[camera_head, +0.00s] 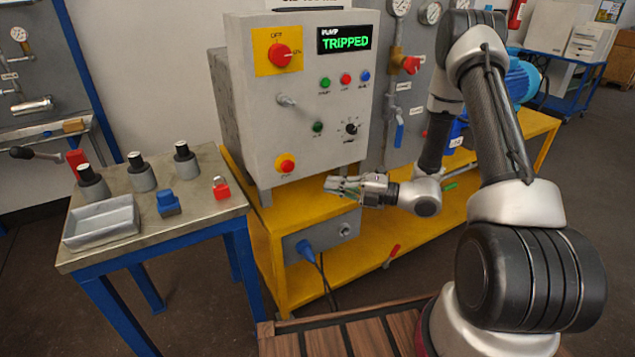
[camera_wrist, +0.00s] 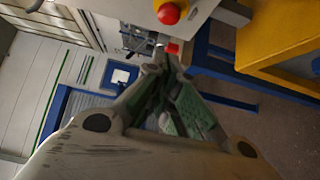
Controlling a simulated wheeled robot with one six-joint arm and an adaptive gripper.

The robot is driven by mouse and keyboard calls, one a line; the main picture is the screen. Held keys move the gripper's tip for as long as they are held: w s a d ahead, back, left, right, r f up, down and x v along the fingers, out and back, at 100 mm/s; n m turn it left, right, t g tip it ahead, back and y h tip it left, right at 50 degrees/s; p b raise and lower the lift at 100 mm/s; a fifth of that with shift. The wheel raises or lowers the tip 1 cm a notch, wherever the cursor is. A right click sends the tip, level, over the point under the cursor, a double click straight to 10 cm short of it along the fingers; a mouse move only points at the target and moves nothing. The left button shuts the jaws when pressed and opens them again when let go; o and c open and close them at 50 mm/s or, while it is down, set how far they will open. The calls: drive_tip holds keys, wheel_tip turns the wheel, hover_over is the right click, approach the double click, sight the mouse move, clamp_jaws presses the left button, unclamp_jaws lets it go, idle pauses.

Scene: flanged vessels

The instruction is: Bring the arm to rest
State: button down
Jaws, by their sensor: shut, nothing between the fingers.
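My gripper (camera_head: 338,186) is shut and empty. In the head view it points left, in front of the lower part of the grey control panel (camera_head: 300,105), above the yellow bench. In the wrist view my gripper (camera_wrist: 168,75) shows its fingers together, with nothing between them. My arm is bent, reaching up from its base at the lower right and back down to the wrist. The panel's display (camera_head: 345,40) reads "TRIPPED" in green. A red button on a yellow plate (camera_head: 286,164) sits left of my gripper; a red button also shows in the wrist view (camera_wrist: 169,13).
A blue-legged table (camera_head: 150,235) at left holds a grey tray (camera_head: 101,222), several black-capped cylinders, a blue block (camera_head: 168,203) and a red padlock (camera_head: 221,187). The yellow bench (camera_head: 310,215) lies below my gripper. A blue plug (camera_head: 306,250) hangs on its front.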

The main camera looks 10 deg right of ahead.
drive_tip(key=shift+s+d, duration=0.2)
drive_tip(key=shift+d, duration=0.15)
